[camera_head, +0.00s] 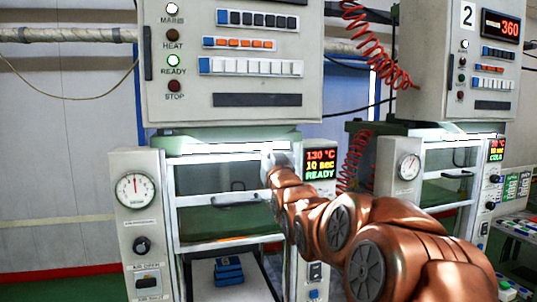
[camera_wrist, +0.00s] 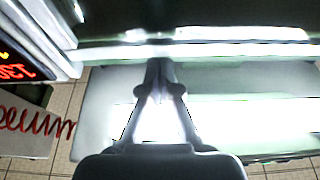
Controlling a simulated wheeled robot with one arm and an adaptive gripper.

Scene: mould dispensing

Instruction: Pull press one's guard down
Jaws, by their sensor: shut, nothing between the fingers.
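Press one is the left machine, and its guard (camera_head: 222,222) is a framed clear panel with a dark handle (camera_head: 238,188). The guard covers the upper part of the front, and the space below its bottom bar is open. A blue block (camera_head: 228,271) sits in that space. My arm reaches to the guard's upper right corner, and my gripper is mostly hidden there in the head view. In the wrist view my gripper (camera_wrist: 160,72) is shut and empty, its tips at a pale horizontal bar (camera_wrist: 215,50). Whether they touch it, I cannot tell.
The control box (camera_head: 232,60) overhangs press one. Its display (camera_head: 320,164) reads 130 °C, 10 sec, READY, close by my wrist. Press two (camera_head: 445,175) stands to the right, its display showing COLD. A red coiled cable (camera_head: 378,45) hangs between them. Open floor shows at the left.

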